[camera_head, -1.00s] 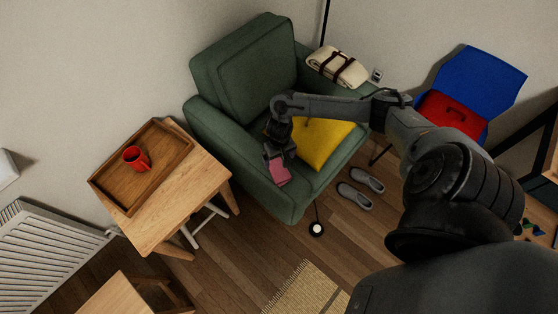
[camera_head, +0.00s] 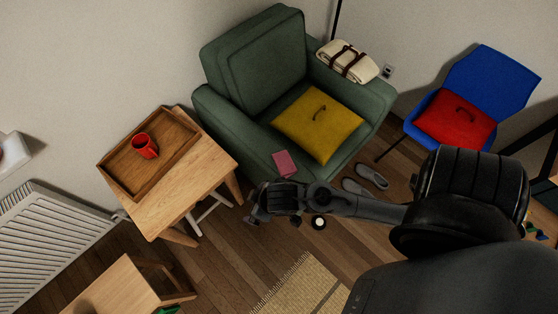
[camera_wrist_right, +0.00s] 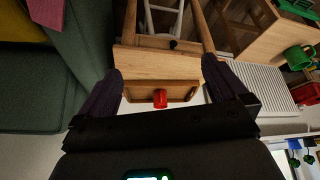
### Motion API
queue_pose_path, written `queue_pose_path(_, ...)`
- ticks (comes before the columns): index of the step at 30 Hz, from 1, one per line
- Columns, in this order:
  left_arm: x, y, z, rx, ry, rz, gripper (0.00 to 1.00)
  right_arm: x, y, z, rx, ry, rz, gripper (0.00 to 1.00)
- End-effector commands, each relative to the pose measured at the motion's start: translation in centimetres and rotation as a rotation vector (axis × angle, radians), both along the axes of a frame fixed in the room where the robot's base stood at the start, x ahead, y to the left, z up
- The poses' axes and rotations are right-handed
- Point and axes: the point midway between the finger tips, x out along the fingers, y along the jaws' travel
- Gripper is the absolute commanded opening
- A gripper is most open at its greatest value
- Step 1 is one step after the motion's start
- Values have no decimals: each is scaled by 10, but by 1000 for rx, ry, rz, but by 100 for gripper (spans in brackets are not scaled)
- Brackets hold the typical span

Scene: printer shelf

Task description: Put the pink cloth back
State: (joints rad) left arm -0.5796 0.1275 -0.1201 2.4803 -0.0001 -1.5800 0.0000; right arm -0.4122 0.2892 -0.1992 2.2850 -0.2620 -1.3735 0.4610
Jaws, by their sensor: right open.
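My left gripper is not in view.
A wooden side table (camera_head: 208,178) holds a wooden tray (camera_head: 125,178) with a red mug (camera_head: 144,146). A rolled cream blanket (camera_head: 347,60) lies on the armchair's arm. Grey slippers (camera_head: 362,187) lie on the floor. A blue chair (camera_head: 487,82) with a red cushion (camera_head: 455,118) stands right.

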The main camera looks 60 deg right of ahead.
Motion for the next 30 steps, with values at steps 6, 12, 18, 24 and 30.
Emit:
queue_pose_path(6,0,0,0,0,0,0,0,-48,-14,27,-10,103,5,100)
queue_pose_path(12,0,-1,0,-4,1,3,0,-64,-20,34,-9,140,18,100)
queue_pose_path(18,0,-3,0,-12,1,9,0,-64,-20,34,-11,141,21,100)
queue_pose_path(24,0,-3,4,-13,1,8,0,-64,-20,38,-11,140,21,100)
queue_pose_path(30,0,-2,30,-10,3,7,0,-64,-20,64,-11,140,21,100)
